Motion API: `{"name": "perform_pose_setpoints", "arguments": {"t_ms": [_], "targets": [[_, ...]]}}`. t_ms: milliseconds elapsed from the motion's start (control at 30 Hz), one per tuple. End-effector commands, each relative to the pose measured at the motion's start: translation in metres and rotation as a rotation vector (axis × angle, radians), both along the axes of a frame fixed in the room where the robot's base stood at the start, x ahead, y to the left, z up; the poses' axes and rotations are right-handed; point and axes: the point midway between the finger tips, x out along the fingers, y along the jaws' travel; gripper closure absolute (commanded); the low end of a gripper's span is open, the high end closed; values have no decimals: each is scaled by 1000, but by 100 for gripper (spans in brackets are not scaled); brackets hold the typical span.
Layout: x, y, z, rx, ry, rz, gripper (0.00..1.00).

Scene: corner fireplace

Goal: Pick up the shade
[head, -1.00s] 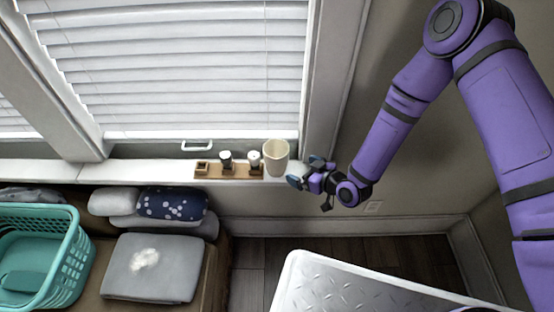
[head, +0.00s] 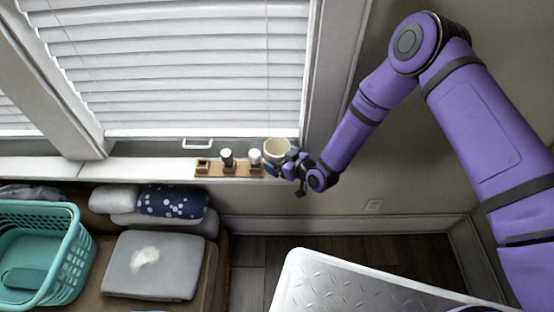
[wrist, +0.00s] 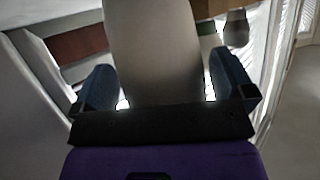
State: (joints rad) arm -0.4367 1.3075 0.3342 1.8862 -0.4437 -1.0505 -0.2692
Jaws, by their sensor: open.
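The shade (head: 277,147) is a cream, cup-like tapered piece with an open top. It stands upright on the right end of the white window sill, and my gripper hides its lower part in the head view. My gripper (head: 284,168) is at the shade, low on its right front side. In the wrist view, the shade (wrist: 152,45) rises between the two blue-grey fingers of my gripper (wrist: 163,88). The fingers are open on either side of it, with bright gaps showing near the palm. I cannot tell whether either finger touches it.
A wooden tray (head: 212,173) with a dark-based jar (head: 226,157) and a white-topped jar (head: 255,157) sits just left of the shade. The window frame (head: 330,80) rises close behind. A teal basket (head: 72,262) and cushions (head: 172,202) lie lower left.

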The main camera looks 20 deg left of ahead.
Motion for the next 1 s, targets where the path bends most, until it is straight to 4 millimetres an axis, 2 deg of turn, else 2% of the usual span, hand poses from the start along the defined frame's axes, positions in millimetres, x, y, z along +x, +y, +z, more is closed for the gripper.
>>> {"name": "perform_pose_setpoints", "arguments": {"t_ms": [267, 400, 433, 767, 1000], "targets": [[1, 3, -1, 0, 0, 0, 0], [1, 3, -1, 0, 0, 0, 30], [1, 3, -1, 0, 0, 0, 31], [1, 3, 0, 0, 0, 0, 31], [1, 3, 13, 1, 0, 0, 31]]}}
